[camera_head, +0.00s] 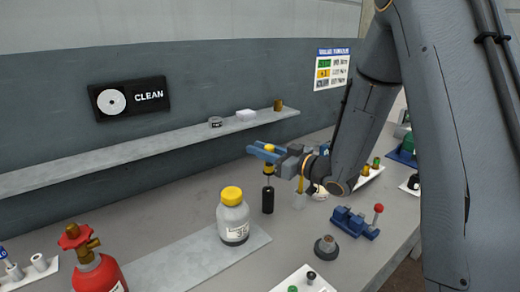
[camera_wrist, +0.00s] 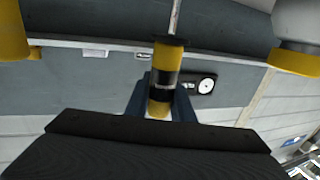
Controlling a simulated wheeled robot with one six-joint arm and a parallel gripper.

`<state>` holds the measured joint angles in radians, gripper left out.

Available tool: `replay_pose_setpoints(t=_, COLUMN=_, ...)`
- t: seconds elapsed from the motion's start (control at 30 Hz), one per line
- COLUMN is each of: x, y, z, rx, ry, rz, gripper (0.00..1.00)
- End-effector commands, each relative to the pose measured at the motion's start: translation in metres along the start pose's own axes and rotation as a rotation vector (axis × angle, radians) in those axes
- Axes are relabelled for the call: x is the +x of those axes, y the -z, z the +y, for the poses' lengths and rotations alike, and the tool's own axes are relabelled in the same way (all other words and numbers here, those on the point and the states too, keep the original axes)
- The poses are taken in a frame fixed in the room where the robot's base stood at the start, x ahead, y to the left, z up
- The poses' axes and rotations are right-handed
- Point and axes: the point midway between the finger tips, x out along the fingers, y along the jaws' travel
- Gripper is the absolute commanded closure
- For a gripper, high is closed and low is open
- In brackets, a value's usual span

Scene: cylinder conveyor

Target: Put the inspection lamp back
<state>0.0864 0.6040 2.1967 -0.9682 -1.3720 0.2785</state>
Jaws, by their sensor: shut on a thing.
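My gripper (camera_head: 262,153) is shut on a yellow and black handle with a thin metal rod, which appears to be the inspection lamp (camera_head: 269,166). In the wrist view the lamp (camera_wrist: 164,80) shows a black band, a black collar and the rod running out of the top of the picture. In the head view the rod points down, upright, above the workbench. A black cylinder (camera_head: 268,201) is at its lower end; I cannot tell whether it is part of the lamp or a separate holder, or whether it touches the bench.
A yellow-capped bottle (camera_head: 233,220) stands close by at the left front. A yellow upright thing (camera_head: 300,193) is just right of the lamp. A blue vise (camera_head: 354,222) and a red cylinder (camera_head: 97,272) stand nearer. A wall shelf (camera_head: 150,153) runs behind.

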Motion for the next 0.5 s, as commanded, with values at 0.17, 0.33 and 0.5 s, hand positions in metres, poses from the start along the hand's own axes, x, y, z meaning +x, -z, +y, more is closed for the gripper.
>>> replay_pose_setpoints(t=0.17, x=0.000, y=-0.004, z=0.000, rx=0.000, ry=0.000, rz=0.000, gripper=1.00)
replay_pose_setpoints(t=0.33, x=0.000, y=-0.008, z=0.000, rx=0.000, ry=0.000, rz=0.001, gripper=1.00)
replay_pose_setpoints(t=0.5, x=0.000, y=-0.012, z=0.000, rx=0.000, ry=0.000, rz=0.001, gripper=1.00)
